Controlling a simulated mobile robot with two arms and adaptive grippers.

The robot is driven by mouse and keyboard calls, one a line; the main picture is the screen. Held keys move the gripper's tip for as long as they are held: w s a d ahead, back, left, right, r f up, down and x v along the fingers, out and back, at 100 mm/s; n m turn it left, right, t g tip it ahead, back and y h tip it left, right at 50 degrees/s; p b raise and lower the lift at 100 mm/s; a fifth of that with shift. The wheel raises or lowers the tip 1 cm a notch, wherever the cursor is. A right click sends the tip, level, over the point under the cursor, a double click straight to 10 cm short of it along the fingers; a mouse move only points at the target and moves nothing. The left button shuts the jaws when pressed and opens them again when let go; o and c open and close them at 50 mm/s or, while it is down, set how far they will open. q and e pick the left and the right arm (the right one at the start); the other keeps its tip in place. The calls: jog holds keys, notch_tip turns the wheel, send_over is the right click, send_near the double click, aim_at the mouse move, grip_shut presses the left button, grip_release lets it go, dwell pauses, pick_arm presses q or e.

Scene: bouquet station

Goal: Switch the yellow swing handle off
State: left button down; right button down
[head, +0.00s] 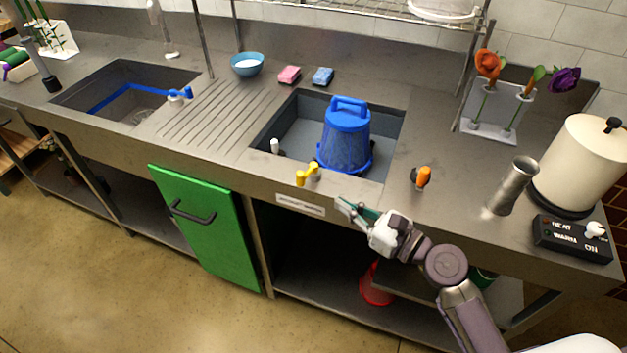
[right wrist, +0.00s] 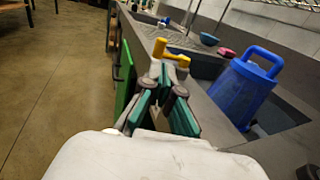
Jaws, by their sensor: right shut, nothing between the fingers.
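The yellow swing handle (head: 307,174) sits on the front rim of the right-hand sink, left of the blue bucket. It also shows in the right wrist view (right wrist: 172,52), just beyond my fingertips. My right gripper (head: 345,205) is shut and empty, in front of the counter's front edge, to the right of the handle and apart from it in the head view. In the right wrist view the shut fingers (right wrist: 160,75) point toward the handle, and the fingertips partly overlap its base. Whether they touch cannot be told. My left gripper is not in view.
A blue bucket (head: 347,140) stands in the right-hand sink (head: 290,135). An orange knob (head: 421,177) sits on the counter to the right. A metal cylinder (head: 514,185) and a cream pot (head: 583,165) stand farther right. A green door (head: 207,225) hangs below the counter.

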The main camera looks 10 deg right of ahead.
aim_at(304, 179)
jog(key=p+x, duration=0.1)
jog(key=x, duration=0.7)
jog(key=shift+w+a, duration=0.25)
jog(key=shift+w, duration=0.05)
